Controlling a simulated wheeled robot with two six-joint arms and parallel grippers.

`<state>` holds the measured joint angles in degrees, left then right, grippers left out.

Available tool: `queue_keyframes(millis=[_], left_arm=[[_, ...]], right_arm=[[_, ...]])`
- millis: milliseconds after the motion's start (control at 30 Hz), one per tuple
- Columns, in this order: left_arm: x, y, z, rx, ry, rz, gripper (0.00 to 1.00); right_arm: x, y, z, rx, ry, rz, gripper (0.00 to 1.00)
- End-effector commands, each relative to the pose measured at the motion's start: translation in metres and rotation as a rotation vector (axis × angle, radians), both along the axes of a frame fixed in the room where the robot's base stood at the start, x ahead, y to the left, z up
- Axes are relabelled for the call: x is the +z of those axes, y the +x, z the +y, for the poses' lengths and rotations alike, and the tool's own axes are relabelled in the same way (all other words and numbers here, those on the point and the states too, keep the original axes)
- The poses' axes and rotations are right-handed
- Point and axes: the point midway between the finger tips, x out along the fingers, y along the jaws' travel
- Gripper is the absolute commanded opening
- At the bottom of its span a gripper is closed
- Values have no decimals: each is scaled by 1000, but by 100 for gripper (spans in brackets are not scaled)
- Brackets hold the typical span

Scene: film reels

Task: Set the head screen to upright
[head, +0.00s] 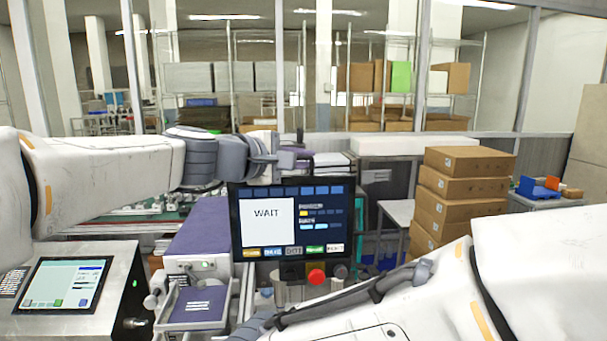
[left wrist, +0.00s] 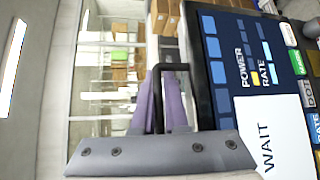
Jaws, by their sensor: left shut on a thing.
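The head screen (head: 292,222) is a dark panel with a white WAIT box, colored keys along its bottom and a red button below. It stands in the middle of the head view and faces me; its exact tilt is hard to tell. It also fills the right of the left wrist view (left wrist: 222,62). My left gripper (head: 291,159) is at the screen's top edge. In the left wrist view its purple fingers (left wrist: 160,92) are shut on a black handle (left wrist: 171,66) beside the screen. My right arm crosses the lower right; its fingertips do not show.
A steel console with a small touchscreen (head: 62,284) stands at the lower left. A purple-topped machine (head: 203,235) is just left of the screen. Stacked cardboard boxes (head: 462,190) stand to the right. Shelves and a glass partition are behind.

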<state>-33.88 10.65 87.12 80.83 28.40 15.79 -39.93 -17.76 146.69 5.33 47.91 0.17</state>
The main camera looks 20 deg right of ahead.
Motion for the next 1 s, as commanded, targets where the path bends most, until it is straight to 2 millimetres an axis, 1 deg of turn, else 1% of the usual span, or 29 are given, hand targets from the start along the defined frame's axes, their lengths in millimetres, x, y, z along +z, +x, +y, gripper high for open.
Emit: queue_keyframes(millis=[33, 67, 400, 433, 467, 767, 867, 967, 1000], left_arm=[[-3, -3, 1, 1, 0, 0, 0], [-2, -3, 2, 1, 0, 0, 0], [0, -5, 2, 1, 1, 1, 0], [0, -5, 2, 1, 1, 1, 23], [0, -5, 2, 0, 0, 1, 24], [0, -5, 2, -1, 1, 2, 24], [1, -8, 9, 0, -1, 2, 24], [3, -16, 22, 1, -1, -1, 24], [4, -19, 30, 2, 0, -2, 24]], right_arm=[[-6, 0, 0, 0, 0, 0, 25], [-7, 0, 0, 0, 0, 0, 25], [-5, 0, 0, 0, 0, 0, 25], [-5, 0, 0, 0, 0, 0, 25], [-5, 0, 0, 1, 0, 0, 25], [-6, 0, 0, 1, 0, 0, 25], [-9, 0, 0, 1, 0, 0, 25], [-14, 0, 0, 1, 0, 0, 25], [-17, 0, 0, 1, 0, 0, 25]])
